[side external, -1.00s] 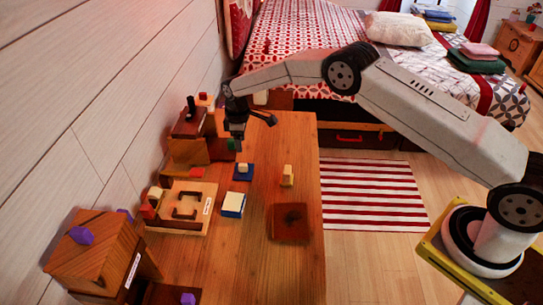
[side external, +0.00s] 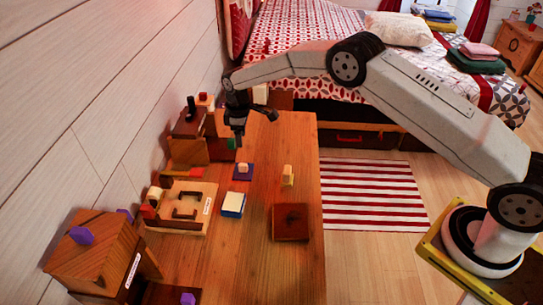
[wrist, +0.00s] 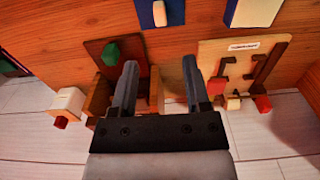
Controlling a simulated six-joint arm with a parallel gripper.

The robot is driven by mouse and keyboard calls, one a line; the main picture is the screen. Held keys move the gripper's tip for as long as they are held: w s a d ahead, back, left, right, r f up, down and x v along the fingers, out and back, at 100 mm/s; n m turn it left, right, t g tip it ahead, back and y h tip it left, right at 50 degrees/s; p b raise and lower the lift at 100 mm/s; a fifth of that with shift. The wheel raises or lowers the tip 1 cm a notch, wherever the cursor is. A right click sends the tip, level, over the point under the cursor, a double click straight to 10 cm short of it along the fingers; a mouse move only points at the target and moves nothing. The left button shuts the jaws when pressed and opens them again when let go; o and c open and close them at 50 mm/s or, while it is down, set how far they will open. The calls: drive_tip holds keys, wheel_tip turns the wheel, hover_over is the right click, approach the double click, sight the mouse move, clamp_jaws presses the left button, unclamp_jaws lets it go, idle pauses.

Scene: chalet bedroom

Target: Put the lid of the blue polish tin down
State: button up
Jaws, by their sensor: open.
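A flat blue square piece with a small pale knob, which looks like the lid (side external: 243,172), lies on the wooden table, knob up. It also shows at the top of the wrist view (wrist: 174,12). A cream-topped blue box, perhaps the tin (side external: 233,205), stands apart from it, nearer the side camera; it is at the upper right of the wrist view (wrist: 256,12). My gripper (side external: 240,138) is above the table, clear of the lid. In the wrist view my gripper (wrist: 160,65) has its two fingers apart with nothing held between them.
A labelled wooden board with dark brackets (side external: 207,192) stands by the wall. Wooden stands (side external: 187,150) are behind it, and a wooden box (side external: 95,252) is at front left.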

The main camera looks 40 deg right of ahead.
drive_tip(key=s+d+r+m+t, duration=0.1)
drive_tip(key=s+d+r+m, duration=0.3)
drive_tip(key=s+r, duration=0.7)
drive_tip(key=s+d+m+t, duration=0.1)
drive_tip(key=s+d+m, duration=0.2)
drive_tip(key=s, duration=1.9)
drive_tip(key=shift+r+m+t, duration=0.2)
drive_tip(key=shift+m+t, duration=0.1)
drive_tip(key=shift+m, duration=0.6)
